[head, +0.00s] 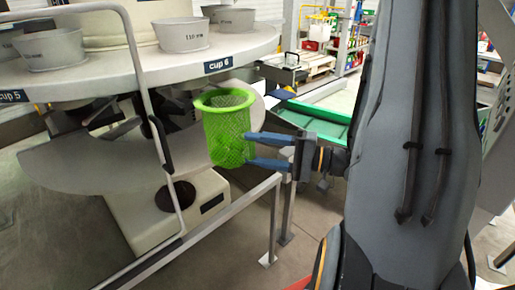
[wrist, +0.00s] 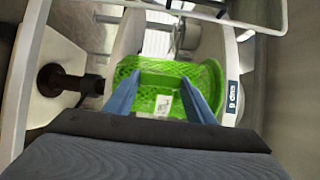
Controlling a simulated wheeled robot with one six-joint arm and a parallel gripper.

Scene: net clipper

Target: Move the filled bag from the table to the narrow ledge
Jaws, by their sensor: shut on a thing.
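A bright green mesh bag (head: 229,128) with a thick round rim stands upright in the air in the head view, beside the round table's edge. My gripper (head: 248,150) comes from the right with two blue fingers shut on the bag's side. In the wrist view the green mesh (wrist: 150,78) lies between and beyond the fingers (wrist: 160,82), with a white label on it. The bag's contents cannot be made out. I cannot tell which surface is the narrow ledge; a grey lower plate (head: 80,165) sits under the table.
The round table (head: 120,82) carries several grey cups and "cup 5" and "cup 6" labels. A metal rail (head: 235,207) runs below the bag, and a bent bar (head: 150,100) rises at left. A green-lined tray (head: 312,120) lies behind my gripper.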

